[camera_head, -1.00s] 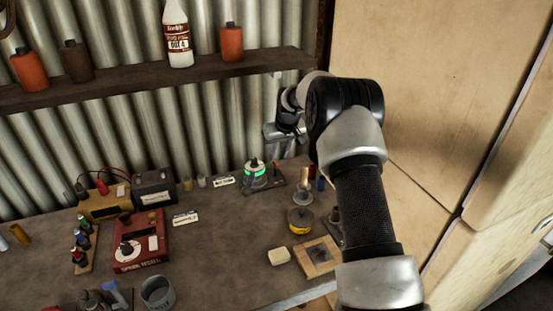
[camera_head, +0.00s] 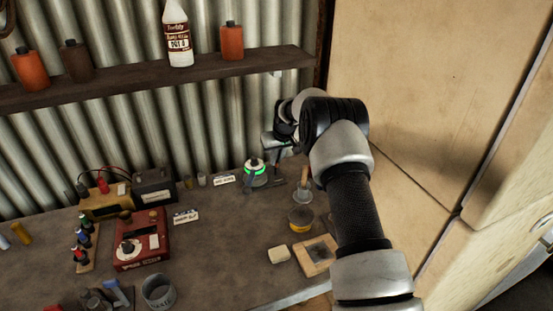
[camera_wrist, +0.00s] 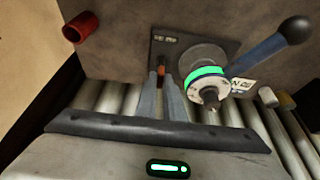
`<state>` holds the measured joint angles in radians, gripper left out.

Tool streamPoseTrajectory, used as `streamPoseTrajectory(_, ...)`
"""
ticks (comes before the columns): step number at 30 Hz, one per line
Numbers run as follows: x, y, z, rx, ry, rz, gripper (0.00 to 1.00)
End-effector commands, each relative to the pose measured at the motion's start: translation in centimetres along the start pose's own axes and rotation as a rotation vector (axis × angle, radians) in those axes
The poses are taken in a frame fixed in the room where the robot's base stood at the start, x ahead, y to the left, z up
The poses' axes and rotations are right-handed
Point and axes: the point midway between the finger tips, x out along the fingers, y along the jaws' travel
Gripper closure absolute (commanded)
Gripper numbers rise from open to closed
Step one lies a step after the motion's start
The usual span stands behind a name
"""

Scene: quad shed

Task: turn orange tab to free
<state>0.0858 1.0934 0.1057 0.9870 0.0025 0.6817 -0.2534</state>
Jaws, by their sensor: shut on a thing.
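The orange tab (camera_wrist: 161,67) is a small upright piece on a dark plate (camera_wrist: 166,43), in the wrist view. My gripper (camera_wrist: 161,78) is shut on it, with its two grey fingertips close on either side. Beside the tab, to its right, is a round fixture with a green glowing ring (camera_wrist: 206,73) and a blue lever ending in a black knob (camera_wrist: 296,30). In the head view the green-ringed fixture (camera_head: 255,166) stands at the back of the bench; my gripper (camera_head: 277,174) is low just to its right, and the tab is hidden there.
A funnel-like piece with a wooden handle (camera_head: 304,180), a yellow-banded tin (camera_head: 301,219) and a wooden frame (camera_head: 317,256) stand right of the fixture. A red tester box (camera_head: 140,241) is at left. The bench middle is clear. A red cylinder (camera_wrist: 80,27) shows in the wrist view.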

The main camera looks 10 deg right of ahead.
Motion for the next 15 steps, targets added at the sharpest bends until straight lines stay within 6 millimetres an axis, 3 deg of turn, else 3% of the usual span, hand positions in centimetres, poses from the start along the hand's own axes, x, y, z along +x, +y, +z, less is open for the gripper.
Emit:
streamPoseTrajectory(8, 0.13, 0.15, 0.06, -0.041, 0.0, -0.019, 1.0)
streamPoseTrajectory(15, 0.31, 0.37, 0.11, -0.176, 0.001, -0.075, 1.0)
